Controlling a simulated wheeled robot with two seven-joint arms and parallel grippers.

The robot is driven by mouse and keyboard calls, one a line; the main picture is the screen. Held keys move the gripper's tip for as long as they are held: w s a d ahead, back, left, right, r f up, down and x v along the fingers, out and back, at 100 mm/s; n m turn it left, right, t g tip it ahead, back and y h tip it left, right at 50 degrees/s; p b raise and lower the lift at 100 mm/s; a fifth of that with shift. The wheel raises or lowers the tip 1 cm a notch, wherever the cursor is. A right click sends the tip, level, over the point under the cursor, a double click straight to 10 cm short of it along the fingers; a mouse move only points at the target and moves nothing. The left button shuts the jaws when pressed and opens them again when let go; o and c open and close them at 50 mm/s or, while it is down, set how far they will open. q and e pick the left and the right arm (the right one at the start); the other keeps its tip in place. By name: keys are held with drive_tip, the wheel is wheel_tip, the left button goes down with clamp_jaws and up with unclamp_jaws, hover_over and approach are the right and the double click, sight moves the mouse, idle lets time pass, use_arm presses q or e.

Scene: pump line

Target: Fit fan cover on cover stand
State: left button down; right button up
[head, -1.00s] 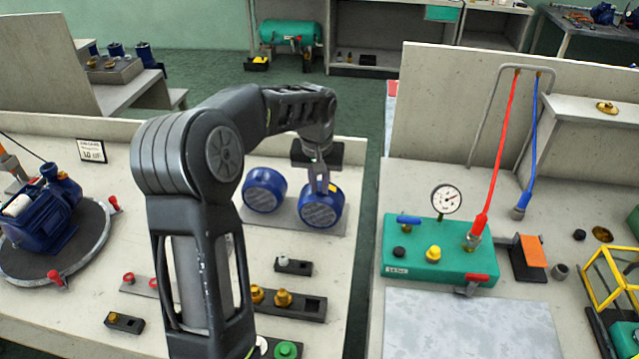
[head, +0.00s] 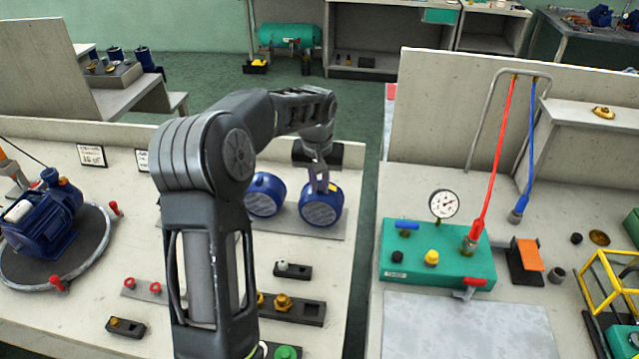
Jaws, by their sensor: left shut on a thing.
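Two blue fan covers with grey grille faces are at the back of the left bench. My left gripper (head: 319,180) is shut on the right fan cover (head: 321,206) at its top rim. That cover is at the right part of a flat grey plate (head: 288,222), which looks like the cover stand. I cannot tell whether the cover rests on the plate or hangs just above it. The other fan cover (head: 265,194) stands on the plate to the left, partly hidden by my arm. My right gripper is not in view.
A blue motor pump (head: 45,220) sits on a round turntable (head: 92,248) at the left. Black holders with brass fittings (head: 284,302) lie in front. A gap separates the right bench, which carries a green test box (head: 440,252) with a gauge (head: 444,204).

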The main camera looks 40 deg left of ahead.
use_arm(q)
drive_tip(key=shift+w+a, duration=0.1)
drive_tip(key=shift+w, duration=0.1)
drive_tip(key=c, duration=1.9)
unclamp_jaws()
drive_tip(key=shift+w, duration=0.1)
drive_tip(key=o, duration=0.6)
drive_tip(key=shift+c, duration=0.2)
drive_tip(key=shift+p+v, duration=1.85)
drive_tip(key=shift+v, duration=1.15)
